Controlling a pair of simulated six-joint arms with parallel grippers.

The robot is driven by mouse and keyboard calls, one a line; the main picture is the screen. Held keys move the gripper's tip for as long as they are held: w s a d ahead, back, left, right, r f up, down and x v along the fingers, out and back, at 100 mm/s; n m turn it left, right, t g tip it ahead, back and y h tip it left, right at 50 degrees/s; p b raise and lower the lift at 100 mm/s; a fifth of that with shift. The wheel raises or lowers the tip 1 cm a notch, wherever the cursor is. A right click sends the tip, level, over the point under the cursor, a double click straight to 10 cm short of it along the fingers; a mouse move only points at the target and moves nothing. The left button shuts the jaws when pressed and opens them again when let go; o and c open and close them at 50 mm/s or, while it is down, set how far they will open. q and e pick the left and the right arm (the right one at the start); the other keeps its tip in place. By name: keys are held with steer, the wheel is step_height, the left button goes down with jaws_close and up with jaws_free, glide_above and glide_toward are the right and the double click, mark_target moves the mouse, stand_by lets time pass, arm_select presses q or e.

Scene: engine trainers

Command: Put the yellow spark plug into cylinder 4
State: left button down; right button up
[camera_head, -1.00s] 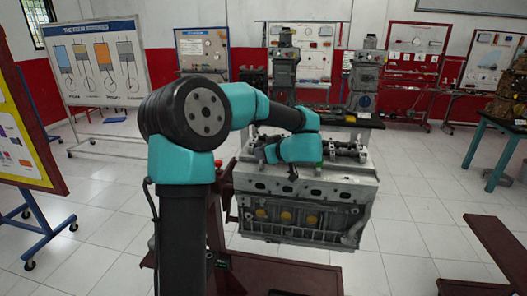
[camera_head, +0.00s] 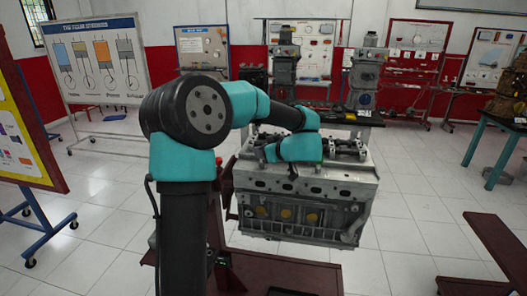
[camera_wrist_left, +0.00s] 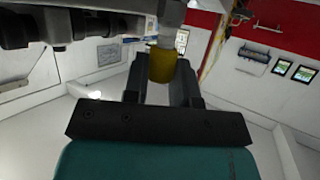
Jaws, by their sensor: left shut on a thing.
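My left gripper (camera_wrist_left: 163,80) is shut on the yellow spark plug (camera_wrist_left: 162,64) in the left wrist view. The plug's yellow body sits between the two dark fingers, and a grey metal part extends from it toward the top of the picture. In the head view my left gripper (camera_head: 291,172) is small and dark beside the upper front of the grey engine block (camera_head: 300,190). The plug cannot be made out there. Which opening is cylinder 4 cannot be told. My right gripper is not in view.
The engine block stands on a dark red stand (camera_head: 285,277). Dark metal parts run along its top. A dark red bench (camera_head: 497,247) is at the right, and a green table (camera_head: 497,135) stands behind it. Open tiled floor lies between.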

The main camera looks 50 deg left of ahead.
arm_select(q)
steer(key=c, duration=0.8)
jaws_free()
steer(key=shift+c, duration=0.2)
steer(key=v, duration=1.7)
steer(key=shift+d, duration=0.25)
steer(key=d+f+m+t+h, duration=0.4)
steer(key=f+m, duration=0.3)
steer(key=f, duration=0.9)
steer(key=d+f+m+t+h, duration=0.1)
steer(key=f+m+t+h, duration=0.45)
steer(key=f, duration=1.15)
steer(key=s+d+f+m+g+h, duration=0.1)
steer(key=s+d+f+g+h, duration=0.1)
steer(key=s+d+f, duration=0.2)
steer(key=s+d+f+m+g+h, duration=0.1)
steer(key=s+d+f+g+h, duration=0.2)
steer(key=s+f, duration=0.3)
steer(key=s+d+f+m+g+h, duration=0.2)
steer(key=s+d+f, duration=0.3)
steer(key=f, duration=0.6)
steer(key=shift+d+g+h, duration=0.2)
steer(key=shift+g+h, duration=0.25)
steer(key=shift+g, duration=0.2)
